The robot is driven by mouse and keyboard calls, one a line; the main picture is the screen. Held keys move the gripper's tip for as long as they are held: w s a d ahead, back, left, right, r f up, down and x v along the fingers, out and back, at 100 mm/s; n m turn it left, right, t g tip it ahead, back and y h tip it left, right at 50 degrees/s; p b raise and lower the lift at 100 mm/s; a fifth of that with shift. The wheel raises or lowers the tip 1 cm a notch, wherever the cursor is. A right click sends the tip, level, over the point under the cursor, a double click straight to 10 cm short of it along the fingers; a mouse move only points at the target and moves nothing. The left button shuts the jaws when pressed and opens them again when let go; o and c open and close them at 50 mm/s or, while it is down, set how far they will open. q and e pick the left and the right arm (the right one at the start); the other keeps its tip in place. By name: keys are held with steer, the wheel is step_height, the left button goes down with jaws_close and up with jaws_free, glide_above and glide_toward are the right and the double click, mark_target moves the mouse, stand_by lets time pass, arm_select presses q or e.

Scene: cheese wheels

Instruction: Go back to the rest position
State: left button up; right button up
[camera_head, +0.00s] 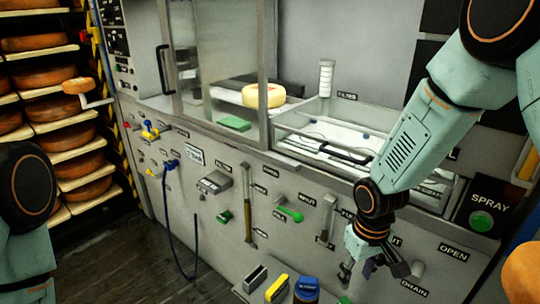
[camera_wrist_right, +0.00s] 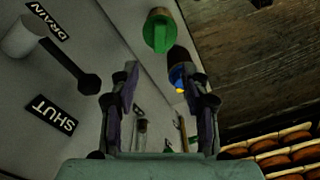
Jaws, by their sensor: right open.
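My right gripper (camera_head: 372,268) hangs at the lower right in the head view, in front of the machine's grey panel. In the right wrist view its two fingers (camera_wrist_right: 160,90) stand apart with nothing between them. A grey handle with a dark end shows left of the fingers, near the DRAIN and SHUT labels (camera_wrist_right: 55,115), apart from them. A green-ended part (camera_wrist_right: 158,30) is beyond the fingertips. My left arm shows only at the left edge of the head view; its gripper is out of the frame.
Shelves of cheese wheels (camera_head: 85,162) stand at the left. A pale cheese wheel (camera_head: 263,96) sits inside the machine. A SPRAY button (camera_head: 482,221) is at the right. Tools with yellow (camera_head: 277,288) and blue (camera_head: 307,288) tops stand low in front. Floor at lower left is clear.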

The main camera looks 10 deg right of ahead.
mark_target(343, 301)
steer(key=s+a+f+m+t+y, duration=0.1)
steer(key=s+a+f+m+t, duration=0.15)
steer(key=a+f, duration=0.2)
steer(key=s+f+g, duration=0.1)
steer(key=s+f, duration=0.2)
steer(key=s, duration=0.4)
steer(key=s+f, duration=0.3)
steer(key=s, duration=0.5)
steer(key=s+d+f+g+h, duration=0.1)
steer(key=s+f, duration=0.2)
steer(key=s, duration=0.4)
steer(key=shift+s+f+g, duration=0.35)
steer(key=shift+f, duration=0.05)
steer(key=shift+c, duration=0.3)
steer(key=shift+c, duration=0.7)
steer(key=shift+s, duration=0.1)
